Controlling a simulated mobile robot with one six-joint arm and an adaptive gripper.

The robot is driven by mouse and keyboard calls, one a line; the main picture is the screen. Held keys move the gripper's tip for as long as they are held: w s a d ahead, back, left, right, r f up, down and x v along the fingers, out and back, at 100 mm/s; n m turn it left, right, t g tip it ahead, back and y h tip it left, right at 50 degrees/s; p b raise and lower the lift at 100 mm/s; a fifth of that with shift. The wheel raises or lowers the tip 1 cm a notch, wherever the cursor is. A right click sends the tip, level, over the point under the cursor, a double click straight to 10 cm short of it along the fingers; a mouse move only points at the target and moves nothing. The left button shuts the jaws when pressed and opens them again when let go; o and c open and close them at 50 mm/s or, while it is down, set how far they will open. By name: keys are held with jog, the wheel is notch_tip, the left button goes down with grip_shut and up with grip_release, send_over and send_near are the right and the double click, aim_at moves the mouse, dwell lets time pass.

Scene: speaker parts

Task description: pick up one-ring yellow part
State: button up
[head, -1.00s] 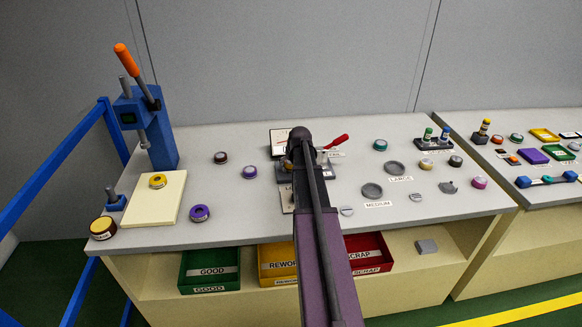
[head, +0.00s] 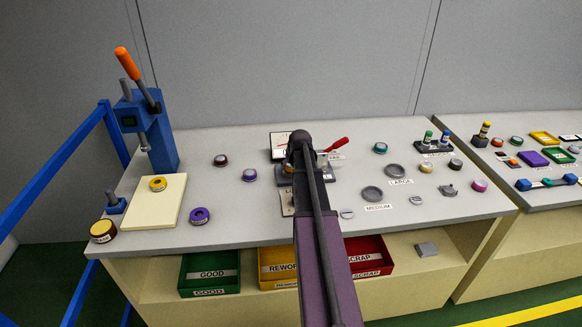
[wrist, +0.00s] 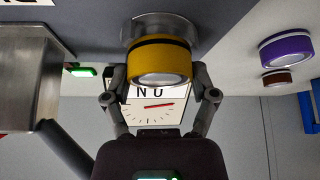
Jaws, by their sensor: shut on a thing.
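The one-ring yellow part (wrist: 160,62) is a short yellow cylinder with one dark band and a pale end face, seen in the wrist view. My gripper (wrist: 160,78) is shut on it, with one finger on each side. A grey metal round seat (wrist: 160,27) shows right at the part's far end; I cannot tell whether they touch.
A gauge dial (wrist: 150,107) with a red needle is close behind the part. A grey metal block (wrist: 25,75) stands at left in the wrist view. A purple part (head: 249,175) lies left of the station. A red-handled lever (head: 337,145) is just right of my arm.

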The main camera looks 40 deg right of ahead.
jog(key=shift+r, duration=0.1)
notch_tip(320, 180, up, 3)
jog(key=p, duration=0.3)
jog(key=shift+r, duration=0.15)
jog(key=s+a+r+p, duration=0.1)
jog(key=s+a+p, duration=0.1)
jog(key=s+a, duration=0.8)
jog(key=shift+s+r, duration=0.25)
jog(key=shift+s, duration=1)
notch_tip(320, 180, up, 20)
jog(key=p, duration=2)
jog(key=shift+d, duration=0.15)
